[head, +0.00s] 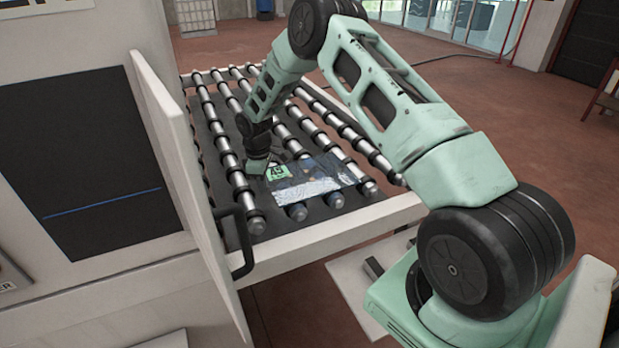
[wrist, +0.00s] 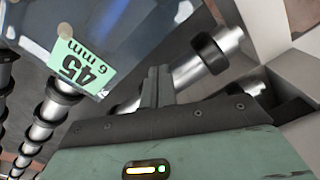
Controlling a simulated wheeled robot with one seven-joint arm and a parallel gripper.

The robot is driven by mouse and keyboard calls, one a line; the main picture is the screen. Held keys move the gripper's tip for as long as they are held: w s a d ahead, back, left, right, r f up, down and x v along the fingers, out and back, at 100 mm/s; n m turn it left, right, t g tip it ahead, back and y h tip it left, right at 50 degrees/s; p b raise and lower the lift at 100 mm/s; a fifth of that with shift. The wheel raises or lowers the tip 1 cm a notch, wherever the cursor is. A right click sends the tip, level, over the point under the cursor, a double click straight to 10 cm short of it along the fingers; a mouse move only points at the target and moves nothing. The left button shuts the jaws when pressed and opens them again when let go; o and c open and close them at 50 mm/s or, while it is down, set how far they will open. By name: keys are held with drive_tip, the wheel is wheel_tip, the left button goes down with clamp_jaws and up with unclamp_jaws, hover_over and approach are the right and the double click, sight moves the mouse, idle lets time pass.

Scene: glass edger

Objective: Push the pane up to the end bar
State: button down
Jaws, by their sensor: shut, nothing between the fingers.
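The glass pane (head: 313,176) lies flat on the roller table, near its front end. It is clear and reflective, with a green label; in the wrist view the label on the pane (wrist: 83,68) reads "45 6 mm". My gripper (head: 257,168) is low over the rollers at the pane's left edge. In the wrist view my gripper (wrist: 158,84) is shut and empty, its fingertips close beside the pane's edge near the label. I cannot tell whether they touch. A pale bar (head: 330,240) runs across the front end of the table; I cannot tell whether it is the end bar.
Black-ringed metal rollers (head: 228,160) fill the table. An open white door (head: 186,190) with a black handle (head: 240,243) stands along the table's left side. A machine with a dark panel (head: 75,160) is further left. The floor to the right is open.

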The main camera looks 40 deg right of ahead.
drive_tip(key=shift+a+f, duration=0.15)
idle(0.4)
drive_tip(key=shift+f+b, duration=0.65)
drive_tip(key=shift+s+d, duration=0.25)
drive_tip(key=shift+d, duration=0.7)
drive_tip(key=shift+s+d, duration=0.25)
drive_tip(key=shift+d, duration=0.65)
drive_tip(key=shift+s+d, duration=0.25)
drive_tip(key=shift+d, duration=0.7)
drive_tip(key=a, duration=0.1)
drive_tip(key=w+a, duration=0.1)
drive_tip(key=a, duration=0.1)
drive_tip(key=shift+a, duration=0.3)
drive_tip(key=shift+r, duration=0.15)
wheel_tip(320, 180, up, 8)
drive_tip(key=p, duration=0.4)
hover_over(280, 188)
drive_tip(key=w+a, duration=0.1)
drive_tip(key=a, duration=0.3)
drive_tip(key=shift+d, duration=0.25)
